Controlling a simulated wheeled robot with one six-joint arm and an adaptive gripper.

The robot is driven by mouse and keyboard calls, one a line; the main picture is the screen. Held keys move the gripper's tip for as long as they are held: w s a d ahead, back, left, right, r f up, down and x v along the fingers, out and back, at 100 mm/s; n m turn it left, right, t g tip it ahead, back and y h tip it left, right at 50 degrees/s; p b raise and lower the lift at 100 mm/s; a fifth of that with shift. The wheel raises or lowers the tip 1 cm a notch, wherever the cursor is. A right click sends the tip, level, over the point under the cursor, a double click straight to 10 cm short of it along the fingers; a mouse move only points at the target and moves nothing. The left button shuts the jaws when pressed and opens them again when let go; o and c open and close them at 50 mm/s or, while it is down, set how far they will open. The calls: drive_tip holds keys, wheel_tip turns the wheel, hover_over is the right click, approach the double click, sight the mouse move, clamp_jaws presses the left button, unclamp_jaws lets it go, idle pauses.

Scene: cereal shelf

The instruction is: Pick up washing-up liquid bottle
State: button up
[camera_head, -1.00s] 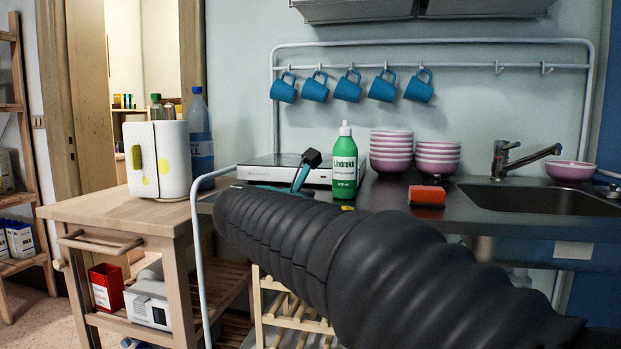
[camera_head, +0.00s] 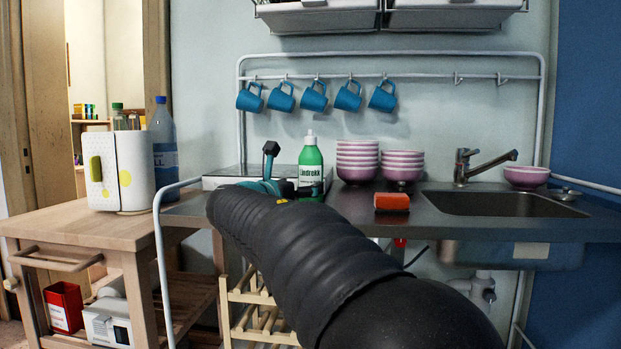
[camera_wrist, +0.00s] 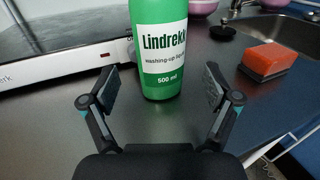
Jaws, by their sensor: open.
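The washing-up liquid bottle (camera_head: 311,166) is green with a white label and a white cap. It stands upright on the dark counter, right of the hotplate. In the wrist view the bottle (camera_wrist: 160,52) is straight ahead, its top cut off by the frame. My gripper (camera_wrist: 158,92) is open, with one finger on each side of the bottle's lower part in the picture; the bottle's base shows just beyond the fingertips. I cannot tell any contact. In the head view my arm hides most of the gripper (camera_head: 282,187) and part of the bottle's base.
An orange sponge (camera_head: 391,202) lies right of the bottle. Pink bowls (camera_head: 358,163) are stacked behind it, and a sink (camera_head: 500,204) is further right. The hotplate (camera_wrist: 58,40) is close on the left. Blue mugs (camera_head: 313,97) hang above. Clear counter lies between bottle and sponge.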

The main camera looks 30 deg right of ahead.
sight(307, 163)
drive_tip(key=x, duration=0.5)
drive_tip(key=shift+d, duration=0.1)
drive_tip(key=shift+r, duration=0.1)
drive_tip(key=c, duration=1.5)
drive_tip(key=shift+r, duration=0.45)
wheel_tip(307, 163, up, 4)
drive_tip(key=shift+f+p, duration=0.1)
drive_tip(key=shift+p, duration=0.75)
drive_tip(key=s+d+r, duration=0.1)
drive_tip(key=d+r, duration=0.1)
drive_tip(key=d, duration=0.1)
drive_tip(key=s+d+r+p, duration=0.1)
drive_tip(key=d+r, duration=0.1)
drive_tip(key=d, duration=0.2)
drive_tip(key=s+d+r, duration=0.2)
drive_tip(key=d, duration=0.2)
drive_tip(key=shift+r+p, duration=0.15)
drive_tip(key=shift+p, duration=0.25)
drive_tip(key=o, duration=0.8)
drive_tip(key=shift+c, duration=0.2)
